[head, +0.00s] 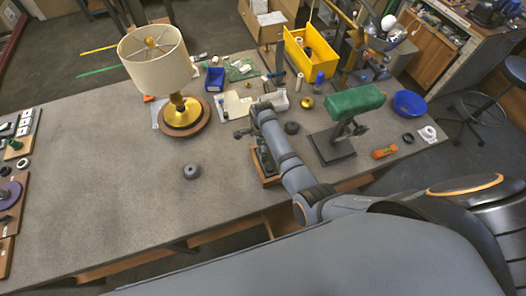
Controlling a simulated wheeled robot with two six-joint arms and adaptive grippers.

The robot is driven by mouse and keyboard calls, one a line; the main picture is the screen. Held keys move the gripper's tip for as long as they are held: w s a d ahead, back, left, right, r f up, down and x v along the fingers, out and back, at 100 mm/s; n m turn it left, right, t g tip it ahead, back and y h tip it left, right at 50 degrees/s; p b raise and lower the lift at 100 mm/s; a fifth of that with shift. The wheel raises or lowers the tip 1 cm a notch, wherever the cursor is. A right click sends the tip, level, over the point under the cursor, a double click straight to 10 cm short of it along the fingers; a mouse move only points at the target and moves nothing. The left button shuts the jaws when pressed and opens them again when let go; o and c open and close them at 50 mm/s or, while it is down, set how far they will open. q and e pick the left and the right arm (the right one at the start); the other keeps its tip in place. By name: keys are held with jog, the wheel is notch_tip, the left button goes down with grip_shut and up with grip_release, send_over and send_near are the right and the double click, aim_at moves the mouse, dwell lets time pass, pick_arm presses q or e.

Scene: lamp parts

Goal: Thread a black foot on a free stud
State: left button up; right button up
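My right arm comes in from the right and reaches over the middle of the table. Its gripper (256,112) is at the arm's far end, small and partly hidden by its own links, so I cannot tell whether it is open or shut. A wood-edged block (267,181) with dark parts lies partly under the arm; no free stud can be made out. A round dark grey piece (191,171) lies alone on the table left of the arm. Another dark round piece (292,128) lies just right of the gripper. Either may be a black foot. My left gripper is out of view.
A lamp with cream shade (157,58) stands left of centre. A green-shaded lamp (354,102) stands on the right. A yellow bin (309,54), a small blue bin (215,79) and a blue bowl (409,103) sit farther back. The table's left middle is clear.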

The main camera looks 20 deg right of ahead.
jog(key=n+p, duration=0.1)
jog(key=n, duration=0.1)
jog(key=shift+r+n, duration=0.2)
jog(key=shift+n, duration=0.2)
jog(key=n, duration=0.3)
jog(key=shift+f+n, duration=0.2)
jog(key=shift+n, duration=0.2)
jog(key=n, duration=0.6)
jog(key=shift+s, duration=0.1)
jog(key=shift+c, duration=0.5)
grip_shut()
jog(key=m, duration=0.5)
jog(key=shift+m, duration=0.8)
